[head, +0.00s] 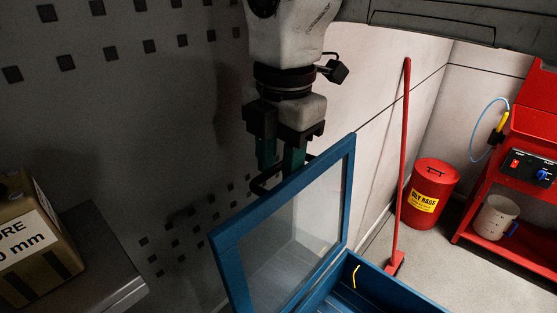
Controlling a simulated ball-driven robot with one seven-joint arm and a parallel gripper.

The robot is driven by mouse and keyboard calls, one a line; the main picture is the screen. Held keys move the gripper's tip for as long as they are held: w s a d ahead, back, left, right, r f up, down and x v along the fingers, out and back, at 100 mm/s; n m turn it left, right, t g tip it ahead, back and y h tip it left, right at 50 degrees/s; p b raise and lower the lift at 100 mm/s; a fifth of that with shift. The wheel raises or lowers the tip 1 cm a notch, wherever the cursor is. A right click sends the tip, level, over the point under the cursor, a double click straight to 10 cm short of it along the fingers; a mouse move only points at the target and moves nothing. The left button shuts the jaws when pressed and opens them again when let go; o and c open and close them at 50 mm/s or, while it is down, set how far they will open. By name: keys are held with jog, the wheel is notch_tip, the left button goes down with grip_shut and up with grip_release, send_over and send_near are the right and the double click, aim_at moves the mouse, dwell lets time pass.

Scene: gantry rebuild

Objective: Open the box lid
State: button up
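The box (388,283) is blue and stands at the bottom centre, partly cut off by the picture's lower edge. Its lid (343,190) is a blue frame with a clear pane and stands steeply raised, tilted open. A dark handle (262,187) shows along the lid's upper left edge, on its far side. My gripper (280,165) points down at this handle, with a narrow gap between its green fingers. The fingertips are partly hidden by the lid edge and handle, so I cannot tell whether they grip the handle.
A yellow curved piece (356,276) shows inside the box. A brown labelled box (30,235) sits on a grey surface (105,265) at left. A red broom (402,170), red bin (430,192) and red shelf unit (530,125) stand at right. Floor at lower right is clear.

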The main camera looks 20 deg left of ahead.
jog(key=shift+r, duration=0.15)
notch_tip(320, 180, up, 11)
jog(key=b, duration=0.1)
jog(key=shift+d+f, duration=0.2)
jog(key=shift+d, duration=0.15)
jog(key=shift+s, duration=0.1)
dwell(0.3)
